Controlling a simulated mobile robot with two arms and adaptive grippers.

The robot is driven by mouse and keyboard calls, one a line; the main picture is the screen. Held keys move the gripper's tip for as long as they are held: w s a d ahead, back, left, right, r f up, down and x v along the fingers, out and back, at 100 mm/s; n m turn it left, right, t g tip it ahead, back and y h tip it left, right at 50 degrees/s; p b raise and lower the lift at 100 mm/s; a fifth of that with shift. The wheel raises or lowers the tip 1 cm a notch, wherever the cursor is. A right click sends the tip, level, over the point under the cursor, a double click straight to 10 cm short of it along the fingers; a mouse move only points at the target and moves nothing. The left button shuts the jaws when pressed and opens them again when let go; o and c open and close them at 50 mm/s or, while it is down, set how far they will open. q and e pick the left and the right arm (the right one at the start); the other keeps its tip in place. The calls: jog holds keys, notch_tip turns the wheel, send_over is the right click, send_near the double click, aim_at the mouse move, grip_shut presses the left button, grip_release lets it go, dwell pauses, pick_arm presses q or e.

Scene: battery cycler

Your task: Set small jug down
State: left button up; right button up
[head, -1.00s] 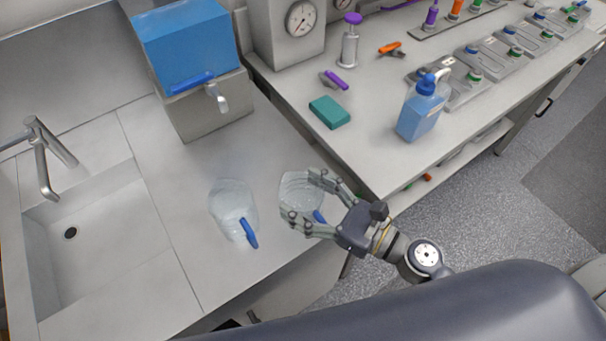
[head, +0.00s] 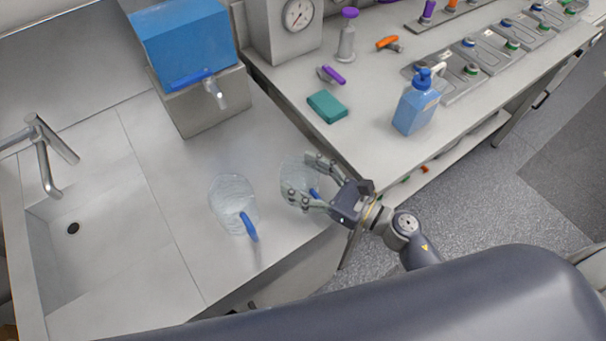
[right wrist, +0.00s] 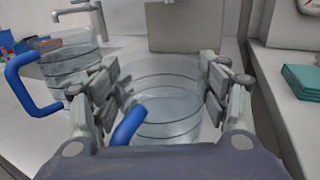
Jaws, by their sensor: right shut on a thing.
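A small clear jug (head: 294,174) with a blue handle is in my right gripper (head: 307,181). The fingers close around its sides, and in the right wrist view the jug (right wrist: 165,85) stands upright between the fingers with its blue handle toward the palm. It is over or on the counter near the front edge; I cannot tell whether its base touches. A second, larger-looking clear jug (head: 231,200) with a blue handle stands on the counter to the left, a small gap away. It also shows at the left in the right wrist view (right wrist: 72,58). My left gripper is not in view.
A blue-topped dispenser (head: 188,45) with a tap stands behind the jugs. A sink (head: 100,260) with a faucet is at the left. The bench (head: 300,75) at the right holds a teal block (head: 327,106) and a blue bottle (head: 416,105). Counter (head: 180,200) left of the jugs is clear.

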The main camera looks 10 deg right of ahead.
jog(key=o, duration=1.1)
jog(key=shift+f, duration=0.1)
jog(key=b+v, duration=0.5)
jog(key=v, duration=0.7)
jog(key=shift+r, duration=0.2)
